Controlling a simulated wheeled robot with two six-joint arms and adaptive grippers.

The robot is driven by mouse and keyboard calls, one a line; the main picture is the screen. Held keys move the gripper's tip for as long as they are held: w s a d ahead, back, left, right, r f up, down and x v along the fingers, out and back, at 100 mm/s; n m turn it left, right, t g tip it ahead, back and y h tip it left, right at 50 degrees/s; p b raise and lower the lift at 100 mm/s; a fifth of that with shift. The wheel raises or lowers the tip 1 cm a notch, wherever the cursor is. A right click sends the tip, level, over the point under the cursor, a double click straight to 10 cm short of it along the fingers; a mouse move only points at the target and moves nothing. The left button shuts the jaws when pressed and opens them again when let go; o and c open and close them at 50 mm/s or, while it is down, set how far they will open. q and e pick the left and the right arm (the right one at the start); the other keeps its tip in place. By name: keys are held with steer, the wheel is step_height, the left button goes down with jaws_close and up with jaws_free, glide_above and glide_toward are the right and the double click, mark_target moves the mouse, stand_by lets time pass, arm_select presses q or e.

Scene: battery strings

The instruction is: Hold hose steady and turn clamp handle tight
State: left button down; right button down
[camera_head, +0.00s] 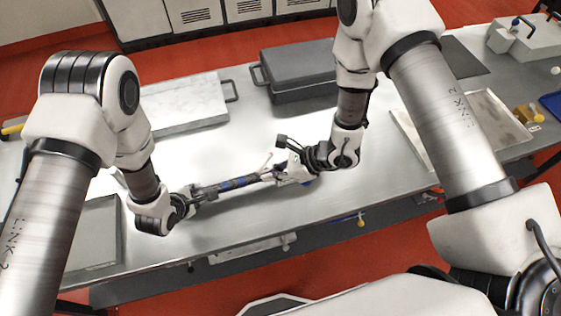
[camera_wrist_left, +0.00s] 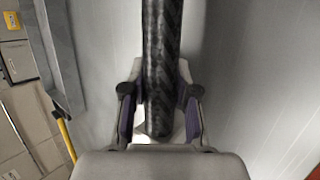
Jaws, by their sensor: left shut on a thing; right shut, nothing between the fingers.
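In the left wrist view the hose (camera_wrist_left: 161,50) has a black braided surface and runs between the two fingers. At the hose's right end there is a pale clamp-like fitting (camera_head: 293,174), with a small light lever (camera_head: 267,160) sticking up beside it. My right gripper (camera_head: 303,163) is shut and empty, close over this fitting. It partly hides the fitting, and I cannot tell whether they touch.
A dark grey lidded case (camera_head: 300,65) and a pale flat slab with a handle (camera_head: 185,105) stand at the back. The table's front middle is clear.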

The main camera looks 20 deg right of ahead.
steer(key=shift+w+a, duration=0.1)
steer(key=shift+a, duration=0.6)
steer(key=shift+w+a, duration=0.1)
steer(key=shift+a, duration=0.05)
stand_by(1.1)
